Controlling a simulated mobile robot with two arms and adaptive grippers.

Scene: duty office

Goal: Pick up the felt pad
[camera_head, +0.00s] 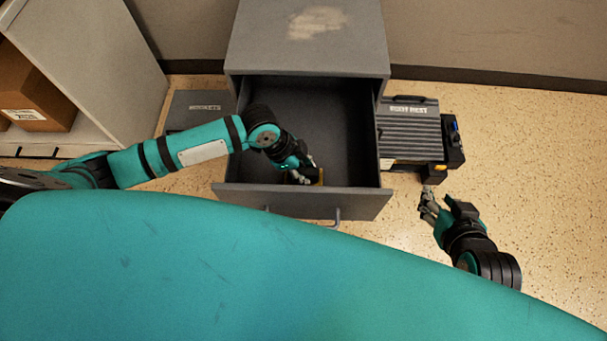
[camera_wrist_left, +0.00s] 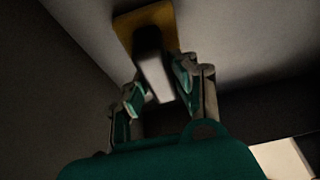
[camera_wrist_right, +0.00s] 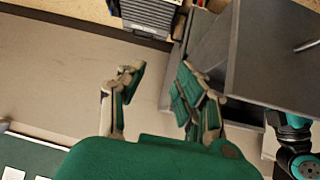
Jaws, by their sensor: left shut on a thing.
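The felt pad, an ochre piece (camera_head: 320,177) with a dark and pale block on it, is in the open drawer (camera_head: 349,203), near its front wall. In the left wrist view the ochre piece (camera_wrist_left: 127,27) shows beyond the fingertips, with the block (camera_wrist_left: 155,78) between them. My left gripper (camera_head: 305,172) reaches down into the drawer and is shut on this block. The underside of the pad is hidden, and I cannot tell whether it touches the drawer floor. My right gripper (camera_head: 430,197) is open and empty, right of the drawer; it also shows in the right wrist view (camera_wrist_right: 155,85).
The drawer belongs to a grey cabinet (camera_head: 260,45). A ribbed grey case (camera_head: 408,125) stands on the floor to its right, with a black and yellow piece beside it. A shelf with a cardboard box (camera_head: 35,90) is at far left. Floor at right is clear.

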